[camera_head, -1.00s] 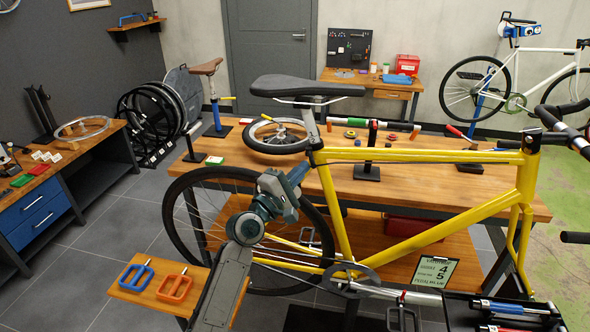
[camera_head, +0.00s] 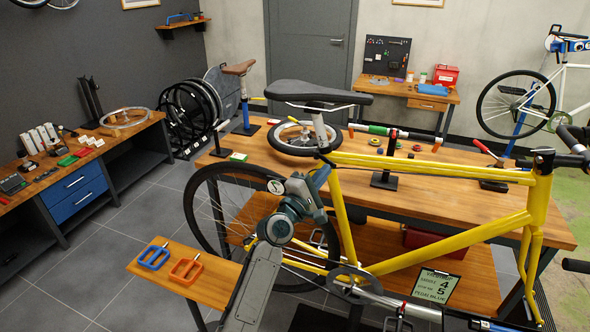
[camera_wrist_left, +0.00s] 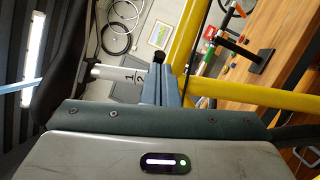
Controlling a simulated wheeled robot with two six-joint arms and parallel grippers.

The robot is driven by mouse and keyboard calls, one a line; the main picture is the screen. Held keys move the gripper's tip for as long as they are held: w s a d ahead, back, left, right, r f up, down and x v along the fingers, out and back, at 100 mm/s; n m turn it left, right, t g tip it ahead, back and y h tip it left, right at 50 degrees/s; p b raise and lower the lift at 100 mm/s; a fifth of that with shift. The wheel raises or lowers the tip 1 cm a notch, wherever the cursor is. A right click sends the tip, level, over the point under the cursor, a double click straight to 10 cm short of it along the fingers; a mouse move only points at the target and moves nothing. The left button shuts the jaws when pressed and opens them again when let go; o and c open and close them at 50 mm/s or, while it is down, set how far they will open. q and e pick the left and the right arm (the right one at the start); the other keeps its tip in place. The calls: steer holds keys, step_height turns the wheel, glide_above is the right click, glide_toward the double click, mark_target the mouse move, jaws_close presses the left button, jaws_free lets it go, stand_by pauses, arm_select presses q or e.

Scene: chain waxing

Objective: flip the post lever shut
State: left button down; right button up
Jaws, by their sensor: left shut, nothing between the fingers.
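The yellow bike (camera_head: 435,161) stands across the view with its black saddle (camera_head: 318,93) on a silver seat post (camera_head: 320,128). In the left wrist view the post (camera_wrist_left: 112,72) carries the marks 1 and 2. A small dark part (camera_wrist_left: 181,57) sits where post and frame meet; I cannot tell whether it is the post lever or how the lever stands. My left gripper (camera_head: 323,175) is just below that joint, close to the seat tube. In the left wrist view its fingers (camera_wrist_left: 161,86) are together and empty. My right gripper is not in view.
The wooden bench (camera_head: 265,175) stands behind the bike with a small wheel (camera_head: 292,138) and stands on it. A left workbench (camera_head: 90,158) holds parts. Grey floor is clear between.

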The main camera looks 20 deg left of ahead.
arm_select(q)
steer(key=w+d+b, duration=0.1)
steer(key=w+d, duration=0.2)
steer(key=shift+w+d, duration=0.25)
steer(key=shift+w, duration=0.15)
steer(key=shift+r, duration=0.3)
stand_by(0.6)
